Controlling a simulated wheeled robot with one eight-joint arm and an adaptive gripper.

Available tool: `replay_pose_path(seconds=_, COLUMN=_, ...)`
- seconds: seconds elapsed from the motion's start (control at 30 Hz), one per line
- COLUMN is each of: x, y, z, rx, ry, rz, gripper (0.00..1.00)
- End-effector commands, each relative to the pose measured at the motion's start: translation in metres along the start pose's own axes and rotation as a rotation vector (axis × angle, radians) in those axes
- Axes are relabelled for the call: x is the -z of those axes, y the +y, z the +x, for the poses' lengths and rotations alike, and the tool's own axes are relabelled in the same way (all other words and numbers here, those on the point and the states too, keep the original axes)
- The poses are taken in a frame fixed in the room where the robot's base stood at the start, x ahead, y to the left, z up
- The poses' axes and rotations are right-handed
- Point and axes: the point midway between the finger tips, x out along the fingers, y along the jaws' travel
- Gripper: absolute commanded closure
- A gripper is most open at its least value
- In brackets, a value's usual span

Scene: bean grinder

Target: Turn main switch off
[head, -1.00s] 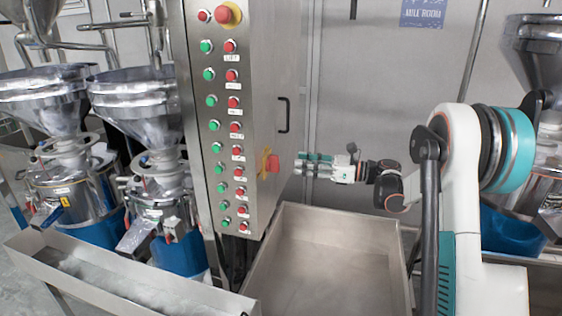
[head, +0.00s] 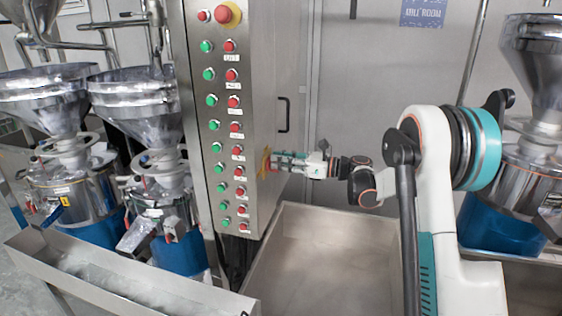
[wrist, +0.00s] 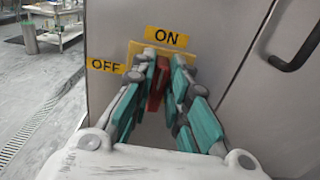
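The main switch has a red handle (wrist: 156,88) on a yellow plate (wrist: 134,48), on the side of the steel control cabinet. In the wrist view the handle stands roughly upright, below the ON label (wrist: 166,38); the OFF label (wrist: 105,65) is to its left. My gripper (wrist: 164,66) has its teal-padded fingers on either side of the handle, open, with a gap on the right side. In the head view my gripper (head: 278,160) reaches the cabinet side and mostly hides the switch; a bit of its yellow plate (head: 264,162) shows.
The control cabinet (head: 250,70) carries green and red buttons and a red emergency button (head: 228,13) on its front. A black door handle (wrist: 296,48) is right of the switch. A steel bin (head: 310,255) lies below my arm. Grinders (head: 150,110) stand at left.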

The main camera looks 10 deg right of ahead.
Motion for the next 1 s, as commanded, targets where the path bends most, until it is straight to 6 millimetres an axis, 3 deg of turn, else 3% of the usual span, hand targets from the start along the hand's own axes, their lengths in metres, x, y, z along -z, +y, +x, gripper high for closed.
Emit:
replay_pose_path(seconds=0.53, x=0.0008, y=0.0015, z=-0.0002, rx=0.0, ry=0.0, rz=-0.072, gripper=1.0)
replay_pose_path(seconds=1.0, x=0.004, y=0.0085, z=-0.0003, rx=0.001, ry=0.0, rz=-0.46, gripper=1.0)
